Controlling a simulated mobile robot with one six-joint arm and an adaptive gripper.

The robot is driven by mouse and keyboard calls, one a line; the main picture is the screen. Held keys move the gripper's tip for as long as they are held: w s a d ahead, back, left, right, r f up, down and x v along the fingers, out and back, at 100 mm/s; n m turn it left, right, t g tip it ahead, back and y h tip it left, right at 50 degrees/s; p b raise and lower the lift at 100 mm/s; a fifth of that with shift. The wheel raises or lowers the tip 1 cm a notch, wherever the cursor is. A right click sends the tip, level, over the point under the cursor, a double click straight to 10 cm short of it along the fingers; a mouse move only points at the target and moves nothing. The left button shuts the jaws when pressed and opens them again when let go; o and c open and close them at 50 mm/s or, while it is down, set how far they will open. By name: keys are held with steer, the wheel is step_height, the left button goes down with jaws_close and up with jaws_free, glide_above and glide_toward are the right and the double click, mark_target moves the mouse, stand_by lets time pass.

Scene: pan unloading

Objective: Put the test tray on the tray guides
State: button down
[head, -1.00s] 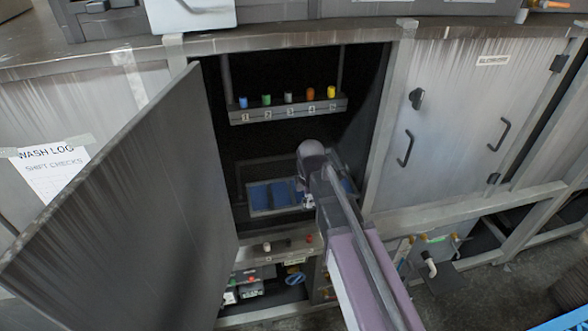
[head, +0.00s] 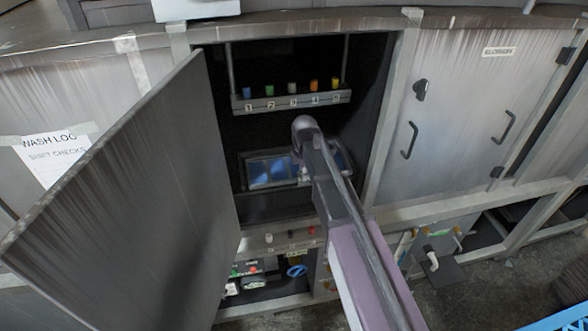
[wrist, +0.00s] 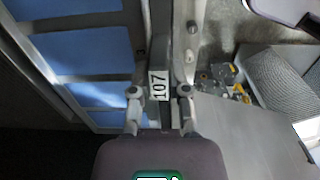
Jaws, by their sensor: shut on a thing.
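The test tray (head: 268,173) is a metal-rimmed frame with blue panels inside the open cabinet. In the wrist view its blue panels (wrist: 92,50) fill the left side. My gripper (wrist: 160,112) is shut on the tray's near edge, with a finger on each side of a label reading 107 (wrist: 158,85). In the head view my arm hides the gripper and the tray's right part. I cannot make out the tray guides, or whether the tray touches any support.
The open door (head: 130,200) stands to the left of the opening. Above the tray hangs a numbered rack (head: 290,102) with several coloured pieces. A ledge with small knobs (head: 268,240) lies below. The right cabinet door (head: 455,120) is shut.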

mark_target(297, 168)
steer(key=w, duration=0.2)
steer(key=w+a, duration=0.2)
steer(key=w, duration=0.1)
steer(key=shift+w+f, duration=0.3)
steer(key=shift+w, duration=0.05)
steer(key=shift+a, duration=0.1)
steer(key=shift+w, duration=0.25)
steer(key=shift+w+a+f+b, duration=0.2)
steer(key=shift+w+f+b, duration=0.15)
steer(key=shift+f+b, duration=1.5)
steer(key=shift+b, duration=0.2)
steer(key=c, duration=0.6)
jaws_free()
steer(key=shift+r, duration=0.15)
